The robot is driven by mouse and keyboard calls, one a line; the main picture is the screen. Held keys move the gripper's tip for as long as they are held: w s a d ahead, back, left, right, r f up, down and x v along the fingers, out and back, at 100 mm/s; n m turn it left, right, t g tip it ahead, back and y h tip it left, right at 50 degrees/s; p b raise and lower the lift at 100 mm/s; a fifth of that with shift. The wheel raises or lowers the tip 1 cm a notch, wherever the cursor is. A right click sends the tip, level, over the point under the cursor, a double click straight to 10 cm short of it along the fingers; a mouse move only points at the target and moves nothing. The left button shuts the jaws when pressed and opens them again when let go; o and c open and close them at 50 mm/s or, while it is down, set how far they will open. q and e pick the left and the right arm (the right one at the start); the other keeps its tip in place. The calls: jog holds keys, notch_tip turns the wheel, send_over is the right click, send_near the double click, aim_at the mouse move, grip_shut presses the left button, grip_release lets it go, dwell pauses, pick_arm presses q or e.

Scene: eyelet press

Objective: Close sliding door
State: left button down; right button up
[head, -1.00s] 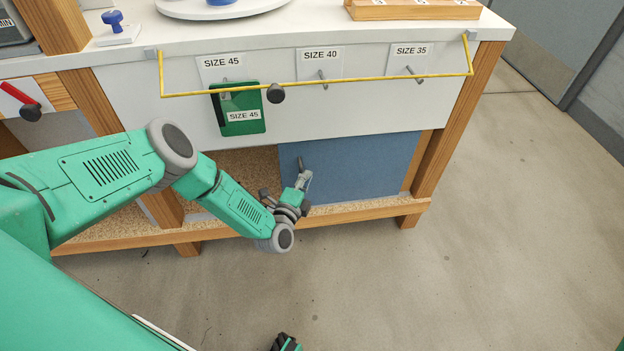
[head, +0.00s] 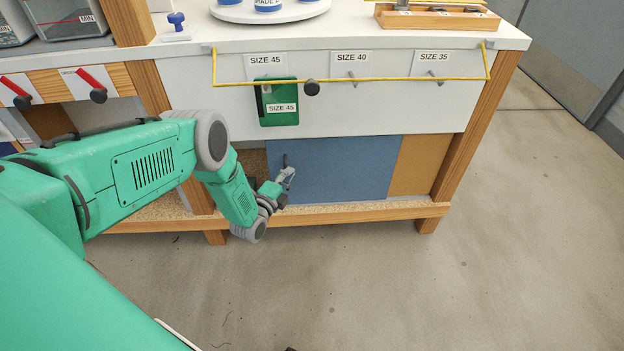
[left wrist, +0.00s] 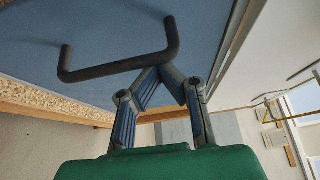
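The blue sliding door (head: 345,168) stands under the drawer front of the bench. A strip of brown panel shows to its right and a narrow gap shows to its left, partly hidden by my left arm. Its dark handle (head: 285,161) is near its left edge. My left gripper (head: 287,178) is at this handle. In the left wrist view, the fingers of my left gripper (left wrist: 160,73) bend inward and their tips come together right beside the bar of the handle (left wrist: 118,69). They look shut with nothing between them; contact with the bar is unclear. My right gripper is out of view.
A wooden lower rail (head: 345,212) runs under the door, and a wooden leg (head: 478,140) stands at the right. Above hang a yellow rail (head: 400,80) and a green SIZE 45 holder (head: 279,110). The floor in front is clear.

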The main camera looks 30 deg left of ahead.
pick_arm(q)
jog(key=s+a, duration=0.6)
jog(key=a, duration=0.3)
jog(key=s+a, duration=0.6)
jog(key=a, duration=0.3)
jog(key=shift+a+f, duration=0.15)
jog(key=shift+a, duration=0.05)
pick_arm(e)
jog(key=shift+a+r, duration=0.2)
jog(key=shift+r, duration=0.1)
